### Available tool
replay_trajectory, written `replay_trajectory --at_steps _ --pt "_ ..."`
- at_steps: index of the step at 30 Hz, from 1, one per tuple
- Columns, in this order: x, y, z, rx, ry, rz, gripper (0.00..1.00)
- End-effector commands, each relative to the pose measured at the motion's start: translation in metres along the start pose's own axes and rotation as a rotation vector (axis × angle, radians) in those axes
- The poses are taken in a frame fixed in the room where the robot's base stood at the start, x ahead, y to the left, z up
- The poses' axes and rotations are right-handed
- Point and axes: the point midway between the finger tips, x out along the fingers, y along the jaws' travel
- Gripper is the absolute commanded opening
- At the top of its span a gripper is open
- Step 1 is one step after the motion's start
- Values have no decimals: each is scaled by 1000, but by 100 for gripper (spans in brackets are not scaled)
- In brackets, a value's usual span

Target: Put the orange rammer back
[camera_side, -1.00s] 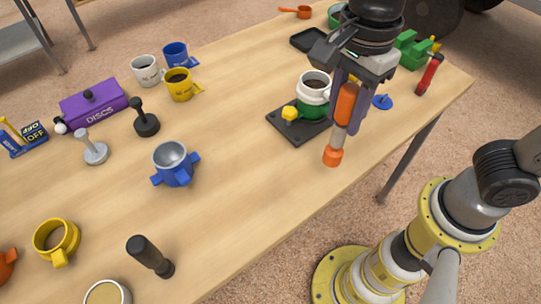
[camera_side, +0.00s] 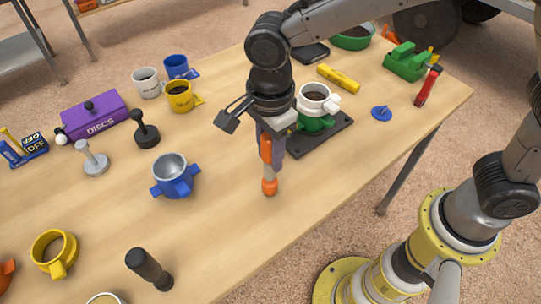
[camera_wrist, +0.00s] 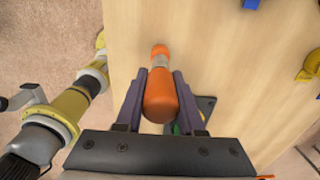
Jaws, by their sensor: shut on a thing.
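The orange rammer (camera_side: 269,187) hangs upright in my gripper (camera_side: 271,150), with its orange foot at or just above the table; I cannot tell if it touches. My gripper is shut on its orange handle. In the wrist view the rammer (camera_wrist: 160,95) lies between the two purple-grey fingers of my gripper (camera_wrist: 160,88), its orange foot pointing away over bare wood. The gripper hides part of the handle in the side view.
A black plate (camera_side: 338,132) with a green and white mould (camera_side: 314,108) stands just right of the rammer. A blue winged cup (camera_side: 173,178) stands to the left. A dark rammer (camera_side: 148,268) and yellow collar (camera_side: 55,253) are nearer. Bare table lies in front.

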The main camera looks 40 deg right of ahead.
Motion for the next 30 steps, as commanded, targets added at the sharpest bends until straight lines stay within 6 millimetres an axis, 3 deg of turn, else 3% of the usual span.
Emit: replay_trajectory --at_steps 5,18,19,21,24,30 --pt "15 0 0 0 -2 -2 0" --pt "20 0 0 0 -3 -4 0" --pt "22 0 -1 0 0 0 41" --pt "21 1 -1 0 0 1 54" --pt "21 1 -1 0 1 1 67" --pt "21 1 -1 0 1 1 67"
